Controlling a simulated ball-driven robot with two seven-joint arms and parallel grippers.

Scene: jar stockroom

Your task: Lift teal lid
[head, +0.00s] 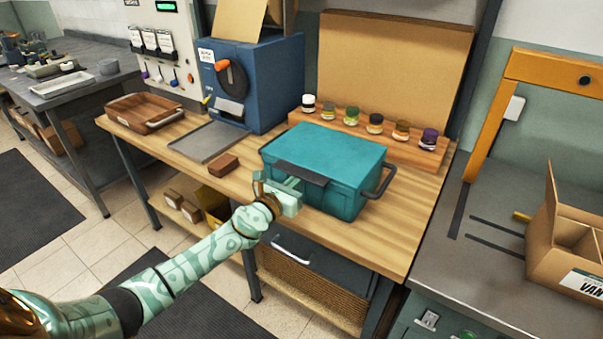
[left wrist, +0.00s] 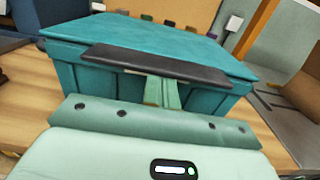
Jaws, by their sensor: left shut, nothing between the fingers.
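The teal lid (head: 335,148) lies flat and closed on a teal box (head: 340,198) on the wooden workbench. A dark grey lip (head: 300,173) runs along the lid's front edge. My left gripper (head: 294,184) is at the front of the box, near that lip, shut with nothing between its fingers. In the left wrist view the shut fingers (left wrist: 162,93) point at the box front, their tips just below the dark lip (left wrist: 155,65). The lid (left wrist: 140,38) shows above it. I cannot tell whether the fingertips touch the lip. My right gripper is not in view.
A rack (head: 380,140) with several small jars stands behind the box. A brown block (head: 223,165), a grey tray (head: 208,142), a wooden tray (head: 145,112) and a blue machine (head: 255,85) are to the left. A cardboard box (head: 570,235) stands on the right counter.

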